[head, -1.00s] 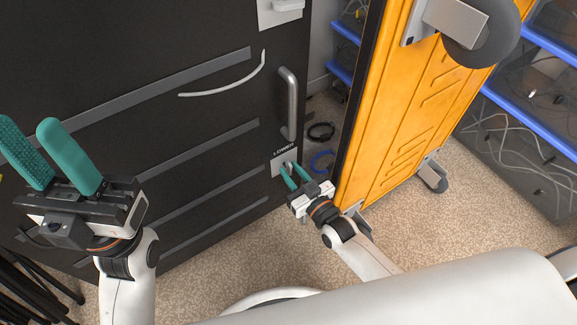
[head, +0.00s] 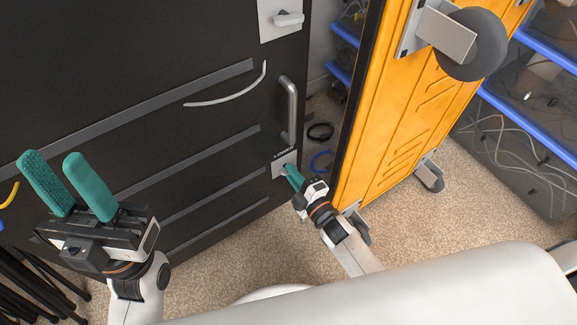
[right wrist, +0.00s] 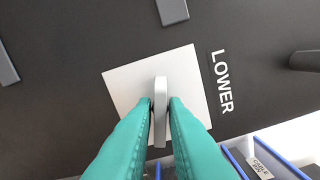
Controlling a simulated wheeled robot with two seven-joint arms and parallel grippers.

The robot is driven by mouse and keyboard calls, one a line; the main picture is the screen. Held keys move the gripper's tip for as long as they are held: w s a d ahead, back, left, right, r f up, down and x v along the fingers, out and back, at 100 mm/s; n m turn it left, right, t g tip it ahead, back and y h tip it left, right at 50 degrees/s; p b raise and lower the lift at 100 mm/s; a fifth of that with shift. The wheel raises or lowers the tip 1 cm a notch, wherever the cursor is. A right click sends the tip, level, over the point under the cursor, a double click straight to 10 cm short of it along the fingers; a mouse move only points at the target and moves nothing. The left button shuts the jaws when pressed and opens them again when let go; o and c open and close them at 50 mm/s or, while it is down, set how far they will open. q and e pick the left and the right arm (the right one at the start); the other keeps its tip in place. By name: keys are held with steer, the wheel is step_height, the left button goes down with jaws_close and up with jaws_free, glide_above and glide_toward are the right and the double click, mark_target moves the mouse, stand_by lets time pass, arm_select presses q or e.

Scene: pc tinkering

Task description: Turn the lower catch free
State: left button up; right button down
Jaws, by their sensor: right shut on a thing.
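The lower catch is a grey lever (right wrist: 160,110) on a square pale plate (right wrist: 122,85) on the black door, beside the white word LOWER (right wrist: 221,82). In the head view the plate (head: 280,169) sits below the door handle, partly hidden by my fingers. My right gripper (head: 290,175) is at the catch. In the right wrist view its teal fingers (right wrist: 160,112) close on the lever from both sides. The lever runs roughly along the line of the lettering. My left gripper (head: 68,175) is open and empty, raised in front of the door at the left.
A grey bar handle (head: 290,110) and an upper catch (head: 288,19) are on the same door. A yellow wheeled case (head: 410,110) stands close to the right of my right gripper. Blue-edged shelves with cables (head: 520,130) are at the far right.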

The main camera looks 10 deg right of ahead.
steer(key=c, duration=1.9)
jaws_free()
steer(key=shift+f+n, duration=0.1)
steer(key=shift+n, duration=1)
steer(key=o, duration=0.3)
steer(key=p+v, duration=0.1)
steer(key=v, duration=0.5)
steer(key=shift+p, duration=0.35)
steer(key=shift+s, duration=0.15)
